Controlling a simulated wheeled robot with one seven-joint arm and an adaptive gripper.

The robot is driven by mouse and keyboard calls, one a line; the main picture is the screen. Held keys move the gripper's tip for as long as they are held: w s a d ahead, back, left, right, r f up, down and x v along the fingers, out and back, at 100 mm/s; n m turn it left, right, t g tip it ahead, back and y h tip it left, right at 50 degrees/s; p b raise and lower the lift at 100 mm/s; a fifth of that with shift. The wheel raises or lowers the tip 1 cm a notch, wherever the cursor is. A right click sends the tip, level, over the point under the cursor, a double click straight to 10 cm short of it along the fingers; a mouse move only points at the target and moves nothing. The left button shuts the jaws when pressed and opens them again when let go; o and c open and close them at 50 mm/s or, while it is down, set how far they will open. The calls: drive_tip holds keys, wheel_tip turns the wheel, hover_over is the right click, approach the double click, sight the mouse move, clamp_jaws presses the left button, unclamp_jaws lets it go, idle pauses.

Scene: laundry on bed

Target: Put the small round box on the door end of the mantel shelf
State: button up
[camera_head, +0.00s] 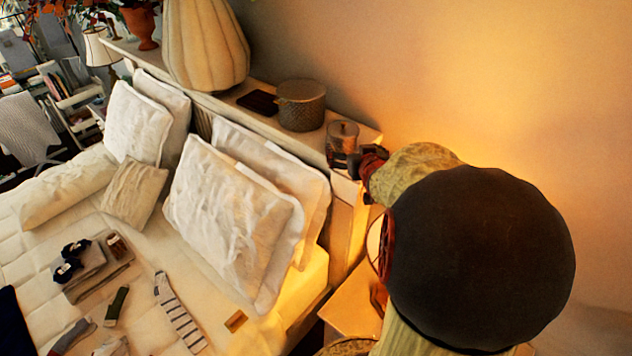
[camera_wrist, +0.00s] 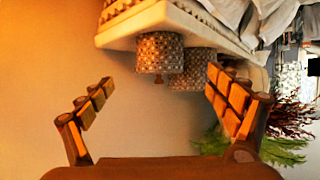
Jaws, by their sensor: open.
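The small round box (camera_head: 342,136), grey with a lid, stands on the near right end of the mantel shelf (camera_head: 318,143). My gripper (camera_head: 352,163) is open at that shelf end, close beside the box, and partly covers the box's lower right in the head view. In the wrist view, which is upside down, the small round box (camera_wrist: 158,52) with its patterned side and knob lies ahead, in line with the gap between the spread fingers of my gripper (camera_wrist: 160,79). Nothing is held. I see no contact.
A larger round box (camera_head: 301,106), a dark flat object (camera_head: 258,102), a big ribbed vase (camera_head: 205,45) and a potted plant (camera_head: 141,26) line the shelf. Pillows (camera_head: 235,210) lean below it. A lamp (camera_head: 376,240) stands under my arm. A wall borders the shelf.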

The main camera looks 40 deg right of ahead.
drive_tip(key=a+r+n+g+y, duration=0.1)
drive_tip(key=a+r, duration=0.1)
drive_tip(key=a, duration=0.7)
drive_tip(key=a+r+n+g+y, duration=0.1)
drive_tip(key=a+r, duration=0.2)
drive_tip(key=a, duration=0.5)
drive_tip(key=s+a+n+g+y, duration=0.1)
drive_tip(key=s+a, duration=0.3)
drive_tip(key=a, duration=0.4)
drive_tip(key=s+a+n+g+y, duration=0.1)
drive_tip(key=s+a+n+y, duration=0.1)
drive_tip(key=s+a, duration=0.3)
drive_tip(key=s+a+f+n+g+y, duration=0.1)
drive_tip(key=s+a+n+y, duration=0.1)
drive_tip(key=a, duration=0.8)
drive_tip(key=shift+s+a+y, duration=0.4)
drive_tip(key=shift+s+y, duration=0.1)
drive_tip(key=shift+s, duration=0.75)
drive_tip(key=shift+f, duration=0.1)
wheel_tip(320, 180, down, 25)
drive_tip(key=b, duration=2.5)
drive_tip(key=shift+f, duration=0.15)
